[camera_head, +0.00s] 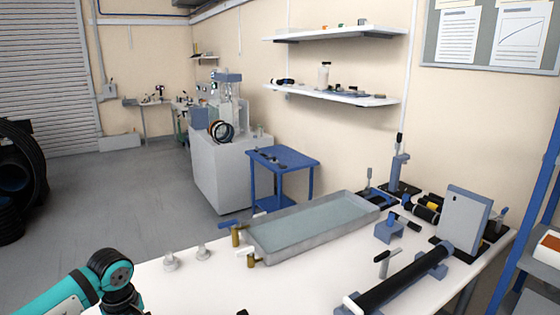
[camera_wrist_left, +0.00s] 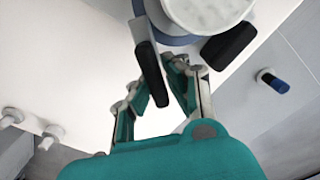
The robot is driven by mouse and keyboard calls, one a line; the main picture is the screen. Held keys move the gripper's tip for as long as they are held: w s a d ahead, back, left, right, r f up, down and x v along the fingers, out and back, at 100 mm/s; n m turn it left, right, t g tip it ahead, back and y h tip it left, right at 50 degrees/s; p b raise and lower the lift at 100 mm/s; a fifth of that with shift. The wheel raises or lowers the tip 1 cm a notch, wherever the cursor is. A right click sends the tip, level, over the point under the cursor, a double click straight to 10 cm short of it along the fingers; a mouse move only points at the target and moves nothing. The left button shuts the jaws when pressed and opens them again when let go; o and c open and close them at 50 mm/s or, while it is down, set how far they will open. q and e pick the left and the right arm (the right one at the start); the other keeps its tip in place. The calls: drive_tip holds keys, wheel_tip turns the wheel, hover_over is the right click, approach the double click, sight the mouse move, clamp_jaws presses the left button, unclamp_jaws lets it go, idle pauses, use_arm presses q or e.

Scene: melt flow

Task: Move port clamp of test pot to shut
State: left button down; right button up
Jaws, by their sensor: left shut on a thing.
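In the left wrist view my left gripper (camera_wrist_left: 192,62) has its two black fingers on either side of a blue part (camera_wrist_left: 172,38) with a round white top (camera_wrist_left: 205,10). It is shut on this piece, which the top edge of the picture cuts off. I cannot tell whether it is the test pot or its port clamp. In the head view my left arm comes in at the bottom left, and its gripper is below the picture. I cannot pick out the port clamp in the head view. My right gripper is in neither view.
A shallow water tray (camera_head: 258,243) stands on the white bench (camera_head: 200,290), with brass valves (camera_head: 237,238) at its left end. A long black pipe (camera_head: 400,282) lies at the front right. Two white pegs (camera_head: 170,261) stand at the left. A blue-and-black item (camera_wrist_left: 272,80) shows in the wrist view.

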use_arm(q)
drive_tip(key=shift+w+r, duration=0.15)
drive_tip(key=m+b, duration=0.1)
drive_tip(key=w+m+b, duration=0.1)
drive_tip(key=m, duration=0.1)
drive_tip(key=shift+d+m, duration=0.15)
drive_tip(key=shift+m, duration=0.15)
drive_tip(key=shift+b, duration=0.3)
